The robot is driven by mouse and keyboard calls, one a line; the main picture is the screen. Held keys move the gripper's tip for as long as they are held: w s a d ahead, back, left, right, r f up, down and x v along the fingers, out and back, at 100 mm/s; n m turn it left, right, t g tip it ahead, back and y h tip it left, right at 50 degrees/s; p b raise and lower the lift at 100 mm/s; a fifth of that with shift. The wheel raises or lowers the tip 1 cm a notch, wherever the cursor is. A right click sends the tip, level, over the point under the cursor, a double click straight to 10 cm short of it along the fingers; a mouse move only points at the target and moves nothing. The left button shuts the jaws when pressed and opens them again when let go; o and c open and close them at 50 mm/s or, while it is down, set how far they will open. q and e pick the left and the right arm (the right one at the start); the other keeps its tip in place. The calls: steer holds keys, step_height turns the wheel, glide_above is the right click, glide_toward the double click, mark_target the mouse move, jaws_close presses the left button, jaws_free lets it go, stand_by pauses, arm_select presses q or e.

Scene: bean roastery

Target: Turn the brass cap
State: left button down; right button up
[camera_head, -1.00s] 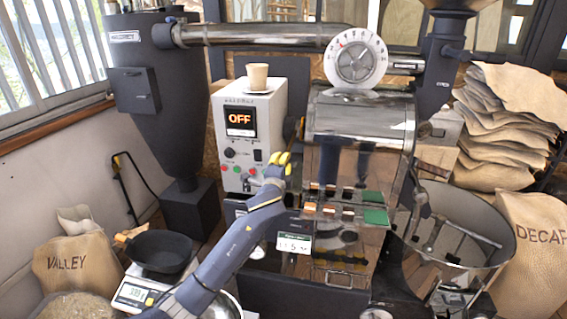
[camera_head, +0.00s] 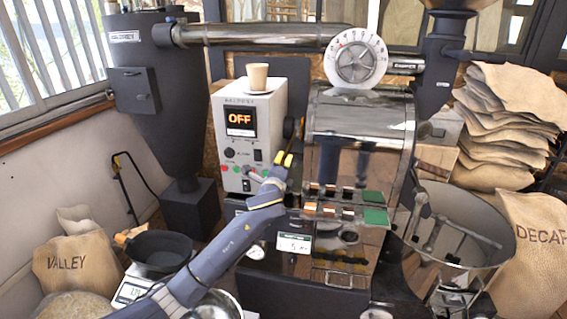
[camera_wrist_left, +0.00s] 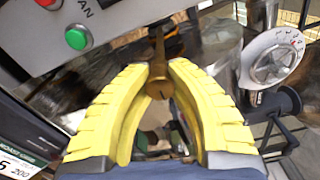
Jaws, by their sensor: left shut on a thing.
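The brass cap (camera_wrist_left: 158,88) shows in the left wrist view as a small brass-brown piece between the fingertips, with a brass stem rising behind it. My left gripper (camera_wrist_left: 157,75) has yellow ribbed fingers whose tips close on the cap from both sides. In the head view my left gripper (camera_head: 287,160) is in front of the roaster, just right of the white control box. I cannot make out the cap there, behind the fingers. My right gripper is not in view.
The control box (camera_head: 240,172) reads OFF and carries a paper cup (camera_head: 257,76). The roaster drum (camera_head: 360,118) is right of the fingers, with a dial (camera_head: 356,58) above. A black pan (camera_head: 160,252) is at lower left. A cooling tray (camera_head: 490,215) is at right.

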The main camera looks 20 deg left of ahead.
arm_select(q)
steer(key=shift+d, duration=0.1)
steer(key=c, duration=1.1)
jaws_free()
steer(key=shift+s, duration=0.1)
steer(key=s, duration=0.4)
steer(key=s+d, duration=0.1)
steer(key=s, duration=0.2)
steer(key=s+d, duration=0.1)
steer(key=s, duration=0.3)
steer(key=shift+s, duration=0.3)
